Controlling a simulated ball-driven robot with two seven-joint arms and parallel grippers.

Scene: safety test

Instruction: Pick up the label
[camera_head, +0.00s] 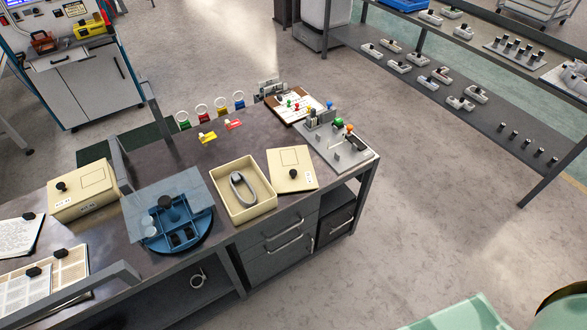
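Two small flat tags that look like labels lie on the dark workbench (150,168). One is a yellow label (208,138) and the other is a red label (235,125), each with a pale piece at one end. They lie apart, in front of a row of coloured ring-topped padlock-like pieces (203,112) at the bench's back edge. The frame does not show which one the task means. Neither gripper is in view.
An open cream box (263,204) holding a grey looped object, its lid (292,168), a blue device (168,210) and a test board (337,148) crowd the bench front. A clipboard (294,106) lies behind. A shelf rack (450,100) stands right; floor between is clear.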

